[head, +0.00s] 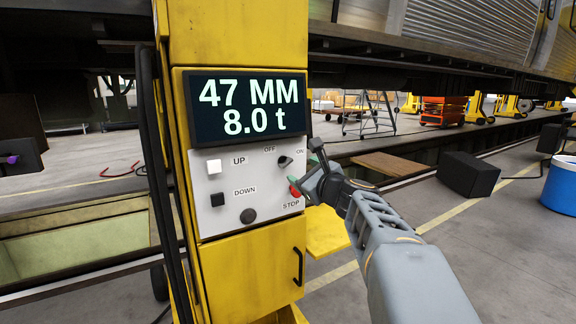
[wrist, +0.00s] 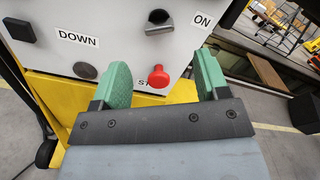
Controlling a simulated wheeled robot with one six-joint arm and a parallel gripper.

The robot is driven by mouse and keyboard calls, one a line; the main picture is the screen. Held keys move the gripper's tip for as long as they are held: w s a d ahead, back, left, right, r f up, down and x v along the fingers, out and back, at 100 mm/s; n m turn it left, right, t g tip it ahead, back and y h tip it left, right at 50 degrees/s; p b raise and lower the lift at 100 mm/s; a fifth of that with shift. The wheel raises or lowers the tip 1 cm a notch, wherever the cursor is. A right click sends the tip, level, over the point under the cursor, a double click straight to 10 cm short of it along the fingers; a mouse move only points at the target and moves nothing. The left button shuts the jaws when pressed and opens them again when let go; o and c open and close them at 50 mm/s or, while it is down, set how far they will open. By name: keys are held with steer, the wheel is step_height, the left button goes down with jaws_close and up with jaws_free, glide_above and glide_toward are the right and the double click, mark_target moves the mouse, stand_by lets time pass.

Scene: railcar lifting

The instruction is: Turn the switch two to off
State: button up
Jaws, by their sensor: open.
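The control panel (head: 225,215) is a light grey plate on a yellow post. Its small black rotary switch (head: 284,161) sits between the OFF and ON labels, its handle seeming to lean toward ON. The switch also shows at the top of the wrist view (wrist: 158,20). No label reading "two" is visible. My gripper (head: 303,168) is just in front of the panel's right side. In the wrist view my gripper (wrist: 163,65) has its green fingers apart and nothing between them, with the switch beyond the tips. The red STOP button (wrist: 158,76) shows in the gap.
The panel also has a white UP button (head: 214,166), a black DOWN button (head: 217,200) and a dark round knob (head: 248,215). A display (head: 248,107) reads 47 MM and 8.0 t. A black cable runs down the post's left side. A black box (head: 475,173) stands right.

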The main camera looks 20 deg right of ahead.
mark_target(289, 164)
steer(key=w, duration=0.5)
steer(key=w+a, duration=0.1)
steer(key=w, duration=0.2)
steer(key=shift+w+p, duration=0.25)
steer(key=shift+p, duration=0.15)
steer(key=shift+c, duration=0.3)
steer(key=c, duration=0.9)
steer(key=shift+o, duration=0.2)
